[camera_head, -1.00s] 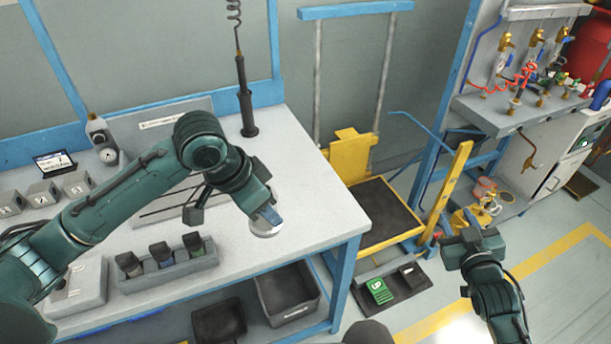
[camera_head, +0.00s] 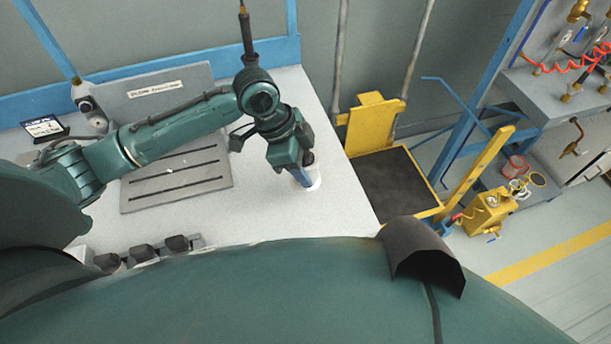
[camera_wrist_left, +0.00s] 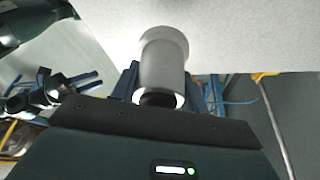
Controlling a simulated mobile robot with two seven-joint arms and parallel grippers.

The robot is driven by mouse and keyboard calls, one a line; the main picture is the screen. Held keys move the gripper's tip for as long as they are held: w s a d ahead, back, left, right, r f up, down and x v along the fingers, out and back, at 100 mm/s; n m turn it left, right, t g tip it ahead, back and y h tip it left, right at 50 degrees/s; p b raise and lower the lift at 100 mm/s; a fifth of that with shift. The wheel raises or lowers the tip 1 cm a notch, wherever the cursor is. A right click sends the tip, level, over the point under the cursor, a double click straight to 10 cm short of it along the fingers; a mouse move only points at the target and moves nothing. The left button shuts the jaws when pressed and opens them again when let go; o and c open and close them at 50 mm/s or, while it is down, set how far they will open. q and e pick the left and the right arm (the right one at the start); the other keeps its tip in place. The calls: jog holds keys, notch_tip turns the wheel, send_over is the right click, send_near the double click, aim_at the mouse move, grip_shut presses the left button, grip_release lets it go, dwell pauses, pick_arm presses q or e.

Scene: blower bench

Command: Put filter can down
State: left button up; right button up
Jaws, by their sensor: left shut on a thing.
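The filter can (camera_wrist_left: 163,68) is a pale grey cylinder with a wider white rim at its far end and a dark near end. My left gripper (camera_wrist_left: 168,88) is shut around it, with blue fingers on both sides. In the head view the left gripper (camera_head: 302,174) points down over the right part of the bench top (camera_head: 340,190), and the can (camera_head: 315,183) shows partly behind a blue finger. I cannot tell whether the can touches the bench. My right gripper (camera_wrist_left: 88,82) shows small at the left wrist view's left, its fingers apart.
A grey slotted plate (camera_head: 175,182) lies left of the gripper. A dark hanging tool (camera_head: 247,40) is behind it. A yellow cart (camera_head: 375,125) stands beyond the bench's right edge. My own large green part covers the front of the head view. Bench top around the can is clear.

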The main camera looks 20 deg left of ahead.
pick_arm(q)
jog(key=shift+w+f, duration=0.1)
jog(key=shift+f, duration=2.3)
jog(key=shift+f, duration=0.1)
jog(key=o, duration=1.1)
jog(key=v, duration=1.2)
jog(key=shift+d, duration=0.1)
